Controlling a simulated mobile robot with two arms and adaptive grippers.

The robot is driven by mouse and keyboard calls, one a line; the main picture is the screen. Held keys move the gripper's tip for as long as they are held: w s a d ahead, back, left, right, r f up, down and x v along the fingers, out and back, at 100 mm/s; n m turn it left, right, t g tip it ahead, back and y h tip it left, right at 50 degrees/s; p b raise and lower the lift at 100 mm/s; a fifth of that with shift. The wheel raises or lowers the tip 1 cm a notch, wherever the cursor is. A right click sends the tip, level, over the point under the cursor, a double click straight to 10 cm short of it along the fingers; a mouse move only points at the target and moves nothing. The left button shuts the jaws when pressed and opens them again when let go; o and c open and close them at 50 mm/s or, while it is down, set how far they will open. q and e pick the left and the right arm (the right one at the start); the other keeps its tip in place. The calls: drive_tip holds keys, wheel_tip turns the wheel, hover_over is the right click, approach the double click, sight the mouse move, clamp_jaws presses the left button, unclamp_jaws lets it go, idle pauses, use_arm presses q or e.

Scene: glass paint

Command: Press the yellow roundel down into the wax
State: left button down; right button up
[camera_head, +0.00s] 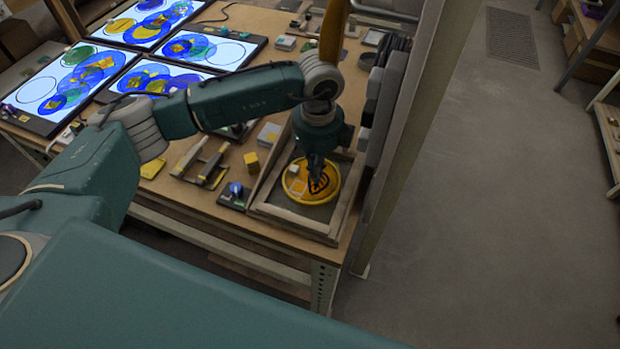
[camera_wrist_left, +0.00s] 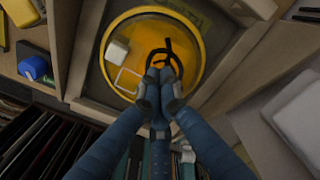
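The yellow roundel (camera_head: 322,189) is a round disc with a bright yellow rim, a black painted mark and pale square shapes on it. It lies inside a wooden frame (camera_head: 267,211) with a dark grey bed, which I take as the wax. In the left wrist view the roundel (camera_wrist_left: 133,38) fills the top middle. My left gripper (camera_head: 316,186) points down over it from above. Its fingertips (camera_wrist_left: 160,72) are together with nothing visible between them, over the black mark. I cannot tell whether they touch the glass. My right gripper is not in view.
A yellow cube (camera_head: 251,162) and a blue-topped item (camera_head: 236,190) stand left of the frame. Dark grey slabs (camera_head: 385,108) line its right side, beside a wooden post (camera_head: 415,130). Lit panels (camera_head: 68,78) with coloured discs lie at the back left.

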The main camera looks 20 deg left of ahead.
use_arm(q)
drive_tip(key=shift+f+b, duration=0.4)
drive_tip(key=shift+f, duration=0.1)
drive_tip(key=shift+s, duration=0.1)
idle(0.7)
drive_tip(key=shift+r, duration=0.1)
drive_tip(key=shift+r+p, duration=2.1)
drive_tip(key=shift+r, duration=1.35)
